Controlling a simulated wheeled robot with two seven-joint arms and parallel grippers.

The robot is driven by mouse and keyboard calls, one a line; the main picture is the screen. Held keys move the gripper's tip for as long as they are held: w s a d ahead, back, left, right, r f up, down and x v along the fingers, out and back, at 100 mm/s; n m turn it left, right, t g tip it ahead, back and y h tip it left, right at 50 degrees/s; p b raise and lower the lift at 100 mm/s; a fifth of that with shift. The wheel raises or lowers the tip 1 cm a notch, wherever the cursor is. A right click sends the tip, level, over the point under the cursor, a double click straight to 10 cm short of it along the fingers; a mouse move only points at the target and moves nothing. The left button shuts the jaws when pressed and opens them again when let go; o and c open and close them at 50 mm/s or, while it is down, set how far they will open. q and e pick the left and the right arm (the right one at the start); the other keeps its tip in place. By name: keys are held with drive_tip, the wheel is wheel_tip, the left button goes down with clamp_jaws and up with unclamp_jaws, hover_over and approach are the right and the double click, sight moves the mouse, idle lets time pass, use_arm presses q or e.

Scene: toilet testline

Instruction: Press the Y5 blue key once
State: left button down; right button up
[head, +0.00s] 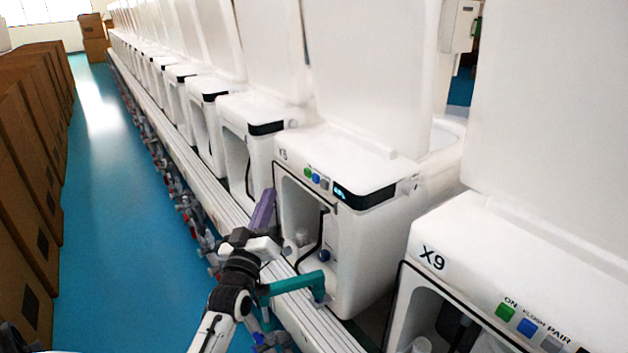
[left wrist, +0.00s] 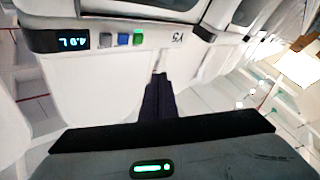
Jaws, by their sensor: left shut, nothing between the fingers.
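The Y5 toilet unit (head: 350,160) stands in the middle of the head view. Its front panel carries a green key (head: 307,172), the blue key (head: 316,178) and a grey key (head: 324,184) in a row, beside a lit display. In the left wrist view the panel appears upside down, with the blue key (left wrist: 122,39) between the green and grey keys and the display reading 4.9 L. My left gripper (head: 268,194) is shut and empty, in front of the unit's left edge, below and left of the keys. In the wrist view its fingertips (left wrist: 160,78) point towards the Y5 label, apart from the keys.
The X9 unit (head: 440,250), with its own coloured keys, stands nearer at right. More units recede along the white rail (head: 215,190). A teal bar (head: 290,285) crosses in front of Y5, low down. Brown boxes (head: 30,150) line the left; the blue aisle floor (head: 120,240) is clear.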

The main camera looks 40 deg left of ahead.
sight(316, 179)
use_arm(q)
drive_tip(key=w+d+b, duration=0.2)
drive_tip(key=w+b, duration=0.1)
drive_tip(key=w, duration=0.5)
drive_tip(key=shift+w+d, duration=0.25)
drive_tip(key=shift+w, duration=0.15)
idle(1.9)
drive_tip(key=shift+w+d, duration=0.1)
drive_tip(key=shift+w, duration=0.15)
drive_tip(key=shift+w+d, duration=0.15)
drive_tip(key=shift+w, duration=0.25)
idle(0.7)
drive_tip(key=shift+s, duration=0.1)
drive_tip(key=shift+s+a+p, duration=0.25)
drive_tip(key=shift+s+p, duration=0.15)
drive_tip(key=shift+s, duration=0.4)
